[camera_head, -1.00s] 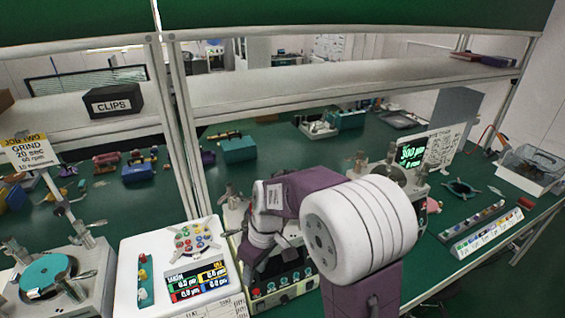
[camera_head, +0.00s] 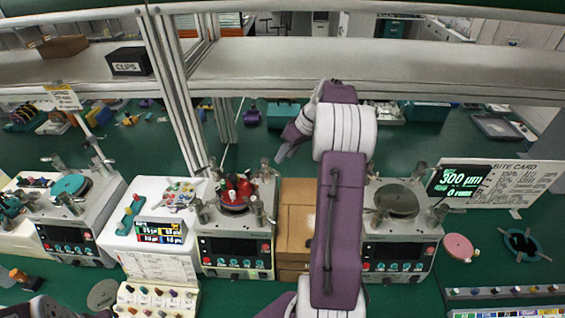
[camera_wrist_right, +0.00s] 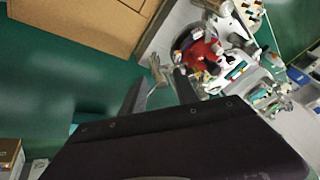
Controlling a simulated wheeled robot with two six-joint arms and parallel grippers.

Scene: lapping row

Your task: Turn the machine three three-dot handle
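The right machine (camera_head: 400,248) has a bare grey round plate with several metal knobs around it. The middle machine (camera_head: 236,250) carries a red piece on its plate, also ringed by metal knobs. Machine numbers and dot marks on handles are too small to read. My right gripper (camera_head: 283,152) hangs above and behind the middle machine, pointing down and left. In the right wrist view its two dark fingers (camera_wrist_right: 162,92) are apart, with a metal knob (camera_wrist_right: 157,70) showing beyond the gap. The red piece (camera_wrist_right: 200,52) lies beyond the fingers. My left gripper is not in view.
My purple right forearm hides the strip beside the right machine. A brown box (camera_head: 294,215) stands between the two machines. A left machine with a teal disc (camera_head: 70,185), a display card (camera_head: 500,182) and a pink disc (camera_head: 458,247) flank them. A shelf (camera_head: 400,72) runs behind.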

